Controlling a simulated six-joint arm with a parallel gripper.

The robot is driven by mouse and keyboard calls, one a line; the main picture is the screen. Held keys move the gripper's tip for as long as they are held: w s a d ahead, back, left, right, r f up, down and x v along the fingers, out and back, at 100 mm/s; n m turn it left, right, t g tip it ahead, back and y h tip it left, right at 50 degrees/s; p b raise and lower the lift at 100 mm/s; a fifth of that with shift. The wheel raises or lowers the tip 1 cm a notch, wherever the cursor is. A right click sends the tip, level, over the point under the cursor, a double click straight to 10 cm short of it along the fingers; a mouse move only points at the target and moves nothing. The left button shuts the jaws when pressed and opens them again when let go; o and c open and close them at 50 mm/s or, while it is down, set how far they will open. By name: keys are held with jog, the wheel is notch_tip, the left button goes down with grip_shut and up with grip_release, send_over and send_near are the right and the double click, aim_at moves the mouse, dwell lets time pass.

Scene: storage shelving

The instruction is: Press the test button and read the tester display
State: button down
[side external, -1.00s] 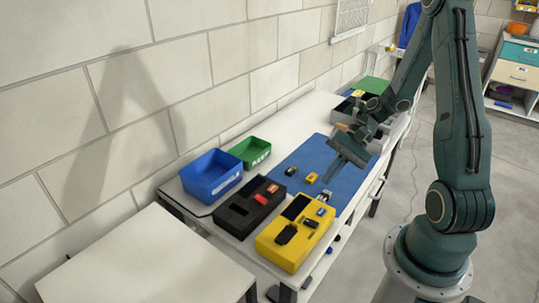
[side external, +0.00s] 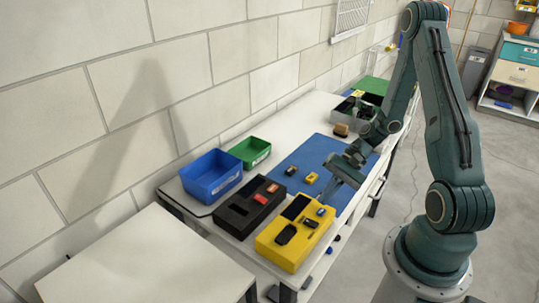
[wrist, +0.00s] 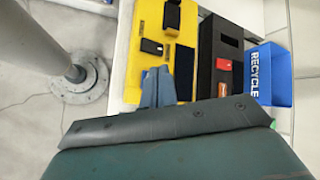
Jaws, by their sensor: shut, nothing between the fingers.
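The yellow tester (side external: 268,246) sits at the near end of the table. It carries a dark flat panel (side external: 296,206), a dark rounded piece (side external: 285,234) and smaller parts. I cannot tell which part is the display, and no reading is legible. The test button cannot be made out clearly. My gripper (side external: 327,200) is shut and empty, tilted down at the tester's far right end. In the wrist view, my fingers (wrist: 157,80) are together, overlapping the yellow tester (wrist: 133,70); contact cannot be told. The fingers hide part of the tester there.
A black tray (side external: 232,214) with orange-red pieces stands beside the tester. Behind it are a blue bin (side external: 208,183) and a green bin (side external: 250,150). Small battery-like pieces lie on the blue mat (side external: 290,163). A grey box (side external: 343,117) stands at the far end.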

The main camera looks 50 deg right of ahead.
aim_at(317, 213)
jog(key=shift+f, duration=0.8)
jog(key=shift+f, duration=0.75)
dwell(2.7)
jog(key=shift+r, duration=0.8)
jog(key=shift+r, duration=0.1)
jog(key=shift+r, duration=2.4)
